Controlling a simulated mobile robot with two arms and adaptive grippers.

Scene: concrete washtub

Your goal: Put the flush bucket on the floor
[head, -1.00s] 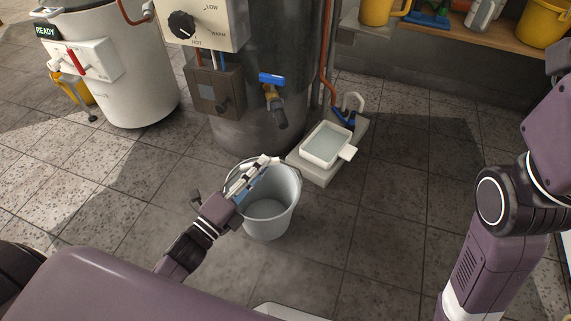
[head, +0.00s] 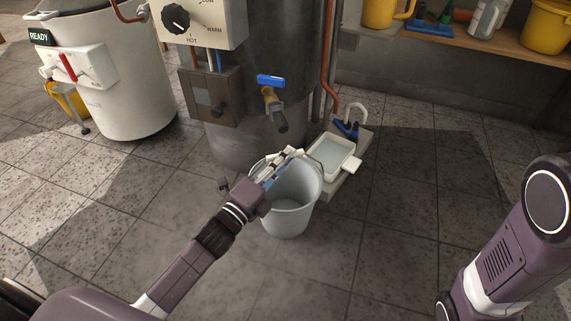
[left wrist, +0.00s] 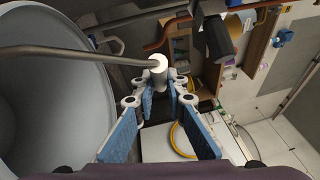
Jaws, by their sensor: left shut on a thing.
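The flush bucket (head: 290,218) is a light grey, open pail near the middle of the head view, upright, in front of the grey boiler. My left gripper (head: 288,160) is at its rim on the left, shut on the bucket's wire handle. In the left wrist view the handle's metal rod (left wrist: 85,50) runs to a pale grip between the fingertips (left wrist: 160,76), and the bucket wall (left wrist: 50,110) fills the left side. The floor (head: 370,240) is speckled grey tile. I cannot tell whether the bucket's base touches it. My right gripper is out of view.
A white basin (head: 330,158) on a low concrete block stands just behind and right of the bucket. A blue-handled tap (head: 272,95) sticks out above. A white tub (head: 120,80) stands at left, a wooden shelf (head: 490,42) at upper right. Floor at left and right is clear.

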